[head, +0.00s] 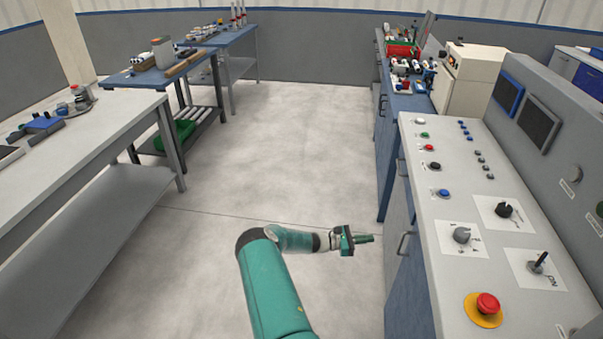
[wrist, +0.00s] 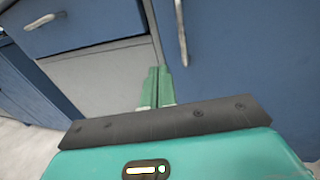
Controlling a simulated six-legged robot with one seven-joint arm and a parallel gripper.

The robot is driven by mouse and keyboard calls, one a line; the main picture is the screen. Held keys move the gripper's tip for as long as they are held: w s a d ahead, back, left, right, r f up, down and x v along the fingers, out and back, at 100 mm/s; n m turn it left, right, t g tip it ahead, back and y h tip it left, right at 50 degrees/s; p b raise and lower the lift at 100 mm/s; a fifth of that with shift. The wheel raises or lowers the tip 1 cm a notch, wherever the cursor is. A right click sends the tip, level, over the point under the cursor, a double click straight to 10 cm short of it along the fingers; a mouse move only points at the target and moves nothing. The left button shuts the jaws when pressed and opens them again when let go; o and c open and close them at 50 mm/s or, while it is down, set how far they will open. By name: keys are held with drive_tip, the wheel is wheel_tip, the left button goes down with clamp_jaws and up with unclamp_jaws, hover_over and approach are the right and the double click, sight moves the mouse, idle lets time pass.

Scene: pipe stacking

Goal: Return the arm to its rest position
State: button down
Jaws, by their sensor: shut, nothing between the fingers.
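My gripper (head: 367,238) is at the end of my teal arm in the lower middle of the head view, stretched to the right over the floor. It points toward the cabinet front under the control console and looks a little apart from it. In the wrist view my gripper (wrist: 157,84) has its two green fingers side by side and shut, with nothing between them. Blue cabinet fronts with metal handles stand beyond the fingertips.
The control console (head: 455,215) with buttons, knobs and a red emergency stop (head: 487,304) stands close on the right. A grey workbench (head: 85,140) stands on the left. A blue bench (head: 160,75) with pipes is behind it. The floor (head: 285,150) between is clear.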

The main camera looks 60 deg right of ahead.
drive_tip(key=w+a+r+m+t+y, duration=0.2)
drive_tip(key=w+a+r+m, duration=0.1)
drive_tip(key=w+a+r, duration=0.3)
drive_tip(key=w+a+r+m+t+y, duration=0.2)
drive_tip(key=w+a+r+m+y, duration=0.15)
drive_tip(key=w+r, duration=0.4)
drive_tip(key=w+a+r+m+t+y, duration=0.1)
drive_tip(key=w+a+r+t, duration=0.2)
drive_tip(key=a+r, duration=0.6)
drive_tip(key=w+a+r+m+t+y, duration=0.1)
drive_tip(key=w+a+r+t, duration=0.2)
drive_tip(key=a+r, duration=0.55)
drive_tip(key=s+a+r+t+y, duration=0.1)
drive_tip(key=a+r+t, duration=0.25)
drive_tip(key=a, duration=0.65)
drive_tip(key=s+a+r+t+y, duration=0.15)
drive_tip(key=a+r, duration=0.35)
drive_tip(key=a, duration=0.6)
drive_tip(key=s+a+r+t, duration=0.2)
drive_tip(key=s+a, duration=0.2)
drive_tip(key=a, duration=0.3)
drive_tip(key=s+a+r+t+y, duration=0.1)
drive_tip(key=s+a+r+t, duration=0.1)
drive_tip(key=s+a, duration=0.3)
drive_tip(key=shift+a+r+y, duration=0.25)
drive_tip(key=shift+a+y, duration=0.05)
drive_tip(key=shift+a, duration=1.2)
drive_tip(key=shift+n, duration=0.25)
